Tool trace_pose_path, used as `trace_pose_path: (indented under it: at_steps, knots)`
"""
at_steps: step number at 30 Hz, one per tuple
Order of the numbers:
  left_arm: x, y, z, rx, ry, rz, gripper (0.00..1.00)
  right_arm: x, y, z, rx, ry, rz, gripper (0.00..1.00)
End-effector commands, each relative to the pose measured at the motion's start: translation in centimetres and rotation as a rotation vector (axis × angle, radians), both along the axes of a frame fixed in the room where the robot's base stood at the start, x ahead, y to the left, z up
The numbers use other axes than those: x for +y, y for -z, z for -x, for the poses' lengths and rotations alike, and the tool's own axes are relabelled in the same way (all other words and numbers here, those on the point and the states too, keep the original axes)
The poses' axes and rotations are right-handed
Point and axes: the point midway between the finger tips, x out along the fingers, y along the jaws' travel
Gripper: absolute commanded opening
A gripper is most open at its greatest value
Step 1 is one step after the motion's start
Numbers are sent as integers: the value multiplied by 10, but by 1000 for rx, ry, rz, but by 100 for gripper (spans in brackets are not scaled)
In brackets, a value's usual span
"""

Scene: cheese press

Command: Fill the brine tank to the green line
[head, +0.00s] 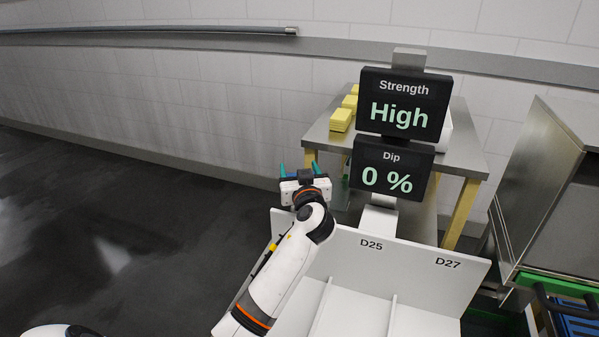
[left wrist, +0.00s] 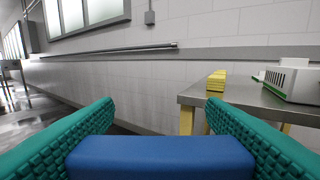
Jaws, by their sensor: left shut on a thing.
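My left gripper (head: 304,172) reaches out past the far left corner of the white divided bin. Its green textured fingers (left wrist: 160,128) are shut on a smooth blue thing, a block or handle (left wrist: 160,157), seen close up in the left wrist view. Only part of the blue thing shows, so I cannot tell what it belongs to. A dark display (head: 404,104) reads "Strength High". A second display (head: 391,172) below it reads "Dip 0 %". I cannot make out a brine tank or its fill line in either view. My right gripper is not in view.
The white bin (head: 415,258) has compartments marked D25 and D27. A steel table (head: 467,150) behind the displays carries yellow blocks (head: 341,120). A steel cabinet (head: 540,185) with a green strip (head: 555,285) stands right. The dark floor (head: 120,230) at left is clear.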

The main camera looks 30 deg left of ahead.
Motion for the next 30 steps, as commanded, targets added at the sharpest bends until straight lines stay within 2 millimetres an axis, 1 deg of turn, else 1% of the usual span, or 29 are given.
trace_pose_path:
  at_steps: [1,2,3,6,14,17,20,30]
  knots:
    - [1,-1,0,0,-1,-3,43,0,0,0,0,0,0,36]
    - [1,-1,0,0,-1,-3,67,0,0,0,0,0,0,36]
    - [1,-1,0,0,-1,-3,74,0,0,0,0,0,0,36]
    - [0,-1,0,-1,0,-2,87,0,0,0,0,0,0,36]
    - [0,-1,0,-1,1,-1,87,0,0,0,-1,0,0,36]
    - [-5,0,4,-1,2,0,87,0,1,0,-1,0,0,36]
    - [-14,1,14,-2,2,1,87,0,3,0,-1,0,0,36]
    - [-62,2,66,-1,2,3,87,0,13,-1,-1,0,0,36]
